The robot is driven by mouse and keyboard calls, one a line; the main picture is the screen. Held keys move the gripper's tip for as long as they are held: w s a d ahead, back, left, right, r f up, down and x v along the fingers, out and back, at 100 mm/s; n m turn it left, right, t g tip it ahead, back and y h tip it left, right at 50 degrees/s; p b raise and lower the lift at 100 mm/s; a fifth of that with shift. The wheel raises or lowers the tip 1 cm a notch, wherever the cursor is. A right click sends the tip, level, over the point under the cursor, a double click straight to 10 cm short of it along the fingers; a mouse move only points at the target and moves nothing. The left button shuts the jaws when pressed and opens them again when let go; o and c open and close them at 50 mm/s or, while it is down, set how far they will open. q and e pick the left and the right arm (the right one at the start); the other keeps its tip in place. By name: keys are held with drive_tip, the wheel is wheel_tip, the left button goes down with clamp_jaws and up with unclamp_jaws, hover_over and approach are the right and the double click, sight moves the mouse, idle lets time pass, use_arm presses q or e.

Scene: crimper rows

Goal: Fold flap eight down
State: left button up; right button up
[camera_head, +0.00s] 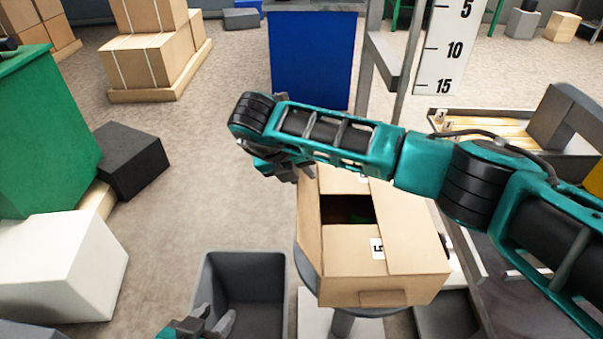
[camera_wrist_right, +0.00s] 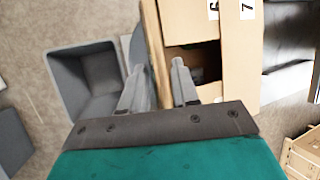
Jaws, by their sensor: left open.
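The cardboard box (camera_head: 365,282) stands on a round stool in the head view. Its top has a dark opening in the middle, with flaps around it. A flap (camera_head: 310,225) stands up along the box's left side; it also shows edge-on in the right wrist view (camera_wrist_right: 153,45). No number is readable on it. The right wrist view shows flaps labelled 6 and 7 (camera_wrist_right: 246,50). My right gripper (camera_head: 280,165) is at the box's far left corner. Its fingers (camera_wrist_right: 156,85) are apart, with the standing flap's edge between them. My left gripper (camera_head: 205,322) is open, low at the bottom edge.
A grey open bin (camera_head: 245,290) stands left of the box, near my left gripper. A white block (camera_head: 65,268) and a black box (camera_head: 132,160) are further left. A workbench with a wooden tray (camera_head: 490,128) is at the right. My right arm crosses above the box.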

drive_tip(key=shift+w+d+f, duration=0.2)
drive_tip(key=shift+w+f, duration=0.05)
drive_tip(key=shift+f, duration=0.25)
clamp_jaws()
idle(1.2)
